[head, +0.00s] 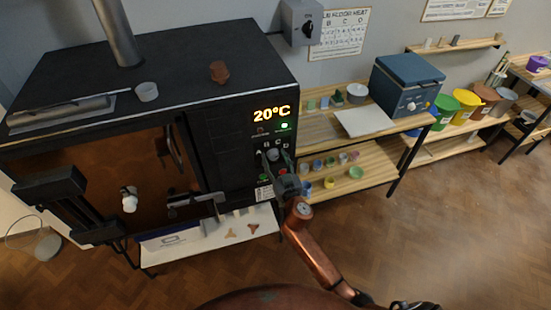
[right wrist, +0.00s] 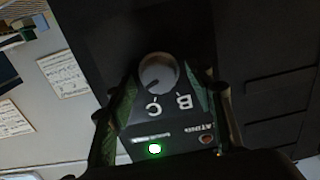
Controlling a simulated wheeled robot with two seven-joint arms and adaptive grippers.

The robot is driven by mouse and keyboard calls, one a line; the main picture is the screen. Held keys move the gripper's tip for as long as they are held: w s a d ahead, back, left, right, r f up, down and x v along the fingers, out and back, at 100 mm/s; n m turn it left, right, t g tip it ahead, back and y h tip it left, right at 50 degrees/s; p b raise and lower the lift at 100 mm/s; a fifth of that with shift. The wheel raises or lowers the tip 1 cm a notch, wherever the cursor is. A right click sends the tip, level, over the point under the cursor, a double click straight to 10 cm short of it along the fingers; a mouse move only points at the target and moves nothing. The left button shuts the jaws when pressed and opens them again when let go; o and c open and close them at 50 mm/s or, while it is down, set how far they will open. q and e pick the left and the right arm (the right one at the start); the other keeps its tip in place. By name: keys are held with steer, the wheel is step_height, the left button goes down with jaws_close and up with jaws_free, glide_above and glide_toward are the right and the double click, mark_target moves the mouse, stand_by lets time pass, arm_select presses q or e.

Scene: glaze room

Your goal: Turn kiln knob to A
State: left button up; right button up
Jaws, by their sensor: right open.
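The black kiln (head: 90,60) stands at the left in the head view, with a lit "20°C" display. Its round grey knob (right wrist: 158,72) shows in the right wrist view, with letters B and C upside down beside it. A dark mark on the knob slants to the lower left; I cannot tell which letter it points to. My right gripper (head: 273,157) is open at the kiln's control panel. In the wrist view its green-padded fingers are on either side of the knob; I cannot tell whether they touch it.
A green light (right wrist: 154,149) glows on the panel. A low white-topped stand (head: 255,225) is under the kiln front. A wooden shelf (head: 375,177) with small pots and a blue box (head: 407,82) stands to the right. The floor at right is clear.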

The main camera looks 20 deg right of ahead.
steer(key=shift+c, duration=0.7)
steer(key=c, duration=0.8)
steer(key=shift+c, duration=0.2)
